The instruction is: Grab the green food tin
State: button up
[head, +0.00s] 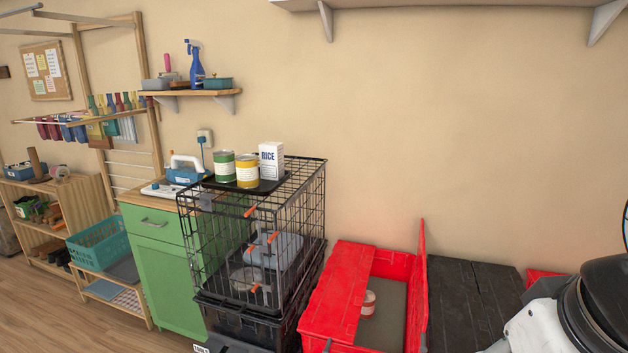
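The green food tin (224,167) stands upright on a dark tray (262,187) on top of a black wire crate. It has a green band with a pale label. A yellow tin (247,171) stands just right of it, and a white rice box (271,161) stands further right. My arm shows only in part at the lower right edge, far from the tin. My gripper is not in view.
The wire crate (254,232) rests on a black tote. A red tote (332,296) with an open lid holds another tin (368,304). A black tote lid (474,290) lies to its right. A green cabinet (165,266) stands left of the crate. A shelf (190,93) hangs above.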

aim_at(225, 164)
jog(key=i+j, duration=0.1)
jog(key=i, duration=0.25)
jog(key=i+j+z, duration=0.1)
jog(key=i, duration=0.3)
jog(key=i+j, duration=0.15)
jog(key=j, duration=0.25)
jog(key=i+j, duration=0.15)
jog(key=j, duration=0.25)
jog(key=i+j, duration=0.15)
jog(key=j, duration=0.25)
jog(key=i+j, duration=0.15)
jog(key=j, duration=0.25)
jog(key=i+j, duration=0.15)
jog(key=j, duration=0.25)
jog(key=z, duration=0.05)
